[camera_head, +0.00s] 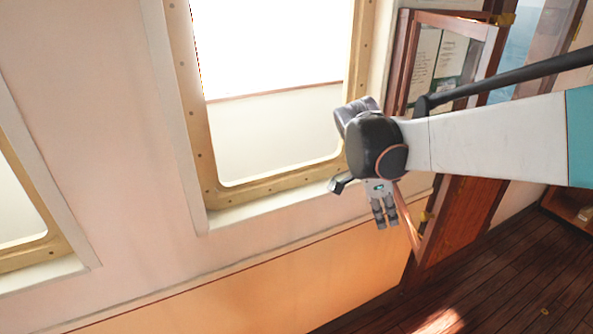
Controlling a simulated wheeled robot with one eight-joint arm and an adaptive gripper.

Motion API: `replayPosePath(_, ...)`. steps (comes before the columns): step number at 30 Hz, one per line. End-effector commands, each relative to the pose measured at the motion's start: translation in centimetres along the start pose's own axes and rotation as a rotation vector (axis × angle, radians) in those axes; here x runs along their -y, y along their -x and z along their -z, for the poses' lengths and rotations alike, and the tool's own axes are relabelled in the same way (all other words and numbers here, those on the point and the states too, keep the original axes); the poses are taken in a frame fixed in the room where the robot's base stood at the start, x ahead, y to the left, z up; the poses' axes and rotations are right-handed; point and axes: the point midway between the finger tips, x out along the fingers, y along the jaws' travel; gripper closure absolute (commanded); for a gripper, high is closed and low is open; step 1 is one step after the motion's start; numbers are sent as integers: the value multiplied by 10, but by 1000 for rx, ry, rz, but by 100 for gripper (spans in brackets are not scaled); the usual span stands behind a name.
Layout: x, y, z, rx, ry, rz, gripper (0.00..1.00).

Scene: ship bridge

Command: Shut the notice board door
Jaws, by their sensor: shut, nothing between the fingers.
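The notice board (424,66) is at the upper right, with a reddish wooden frame and pale papers inside. Its wooden-framed door (455,21) appears to stand at an angle to the wall; how far it is open I cannot tell, as my arm covers the lower part. My gripper (385,222) points down below and left of the visible papers, in front of the wall under the window. Its fingers are shut and empty. Contact between the gripper and the door is not visible.
A large brass-framed window (196,110) is left of the board, with another at the far left. A dark wooden panel (462,215) stands below my arm. The plank floor (500,290) at lower right is mostly clear. The wall at lower left is bare.

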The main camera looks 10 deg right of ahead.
Motion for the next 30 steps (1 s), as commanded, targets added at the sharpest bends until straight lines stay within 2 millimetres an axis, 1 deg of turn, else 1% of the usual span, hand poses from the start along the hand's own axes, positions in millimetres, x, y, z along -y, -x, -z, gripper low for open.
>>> replayPosePath(1,2,4,1,-4,-14,-5,100)
replayPosePath(4,3,0,2,-8,-27,-9,100)
replayPosePath(8,3,-14,1,-8,-29,-9,100)
replayPosePath(22,2,-102,2,-7,-27,-8,100)
replayPosePath(24,1,-102,16,-7,-29,-10,100)
replayPosePath(27,0,-107,28,-7,-29,-9,100)
replayPosePath(30,0,-110,35,-7,-28,-8,100)
